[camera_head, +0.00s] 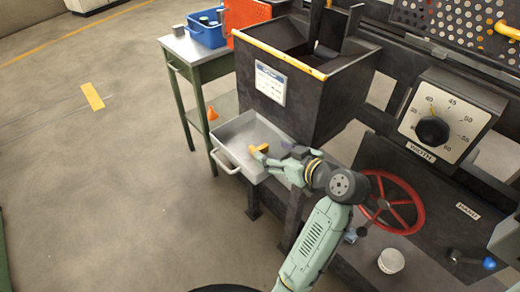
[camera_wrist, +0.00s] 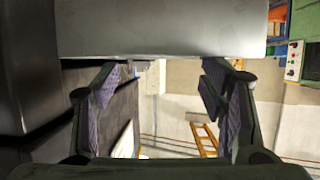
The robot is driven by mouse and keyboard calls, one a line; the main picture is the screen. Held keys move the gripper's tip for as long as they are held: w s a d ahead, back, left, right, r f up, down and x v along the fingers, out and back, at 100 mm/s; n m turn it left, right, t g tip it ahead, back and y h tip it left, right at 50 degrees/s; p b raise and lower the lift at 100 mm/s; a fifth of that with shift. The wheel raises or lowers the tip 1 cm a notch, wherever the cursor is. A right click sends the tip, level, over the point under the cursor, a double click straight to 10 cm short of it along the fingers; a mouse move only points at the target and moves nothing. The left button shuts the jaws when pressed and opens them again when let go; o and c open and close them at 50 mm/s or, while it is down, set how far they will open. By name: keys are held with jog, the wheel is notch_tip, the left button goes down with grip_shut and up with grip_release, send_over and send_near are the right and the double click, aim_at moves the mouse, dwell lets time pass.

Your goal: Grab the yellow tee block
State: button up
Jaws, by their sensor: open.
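The yellow tee block (camera_head: 263,148) is small in the head view, inside a pale grey pull-out tray (camera_head: 222,134) below the dark hopper. My gripper (camera_head: 274,156) reaches in from the right, low over the tray, with its fingertips close beside the block. I cannot tell whether they touch it. In the wrist view my gripper (camera_wrist: 162,82) has its two purple-padded fingers spread wide, and no block shows between them. A broad grey surface (camera_wrist: 165,28), probably part of the tray, fills the top of that view.
The dark hopper (camera_head: 300,95) with a yellow front edge stands right behind the tray. A side table (camera_head: 196,46) with a blue bin (camera_head: 206,36) is at the back left. The floor at left is clear.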

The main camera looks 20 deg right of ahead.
aim_at(263, 149)
jog(key=p+x, duration=0.1)
jog(key=x, duration=0.6)
jog(key=shift+w+f+p, duration=0.1)
jog(key=shift+w+p, duration=0.2)
jog(key=shift+c, duration=0.4)
jog(key=c, duration=1.4)
jog(key=shift+c, duration=0.2)
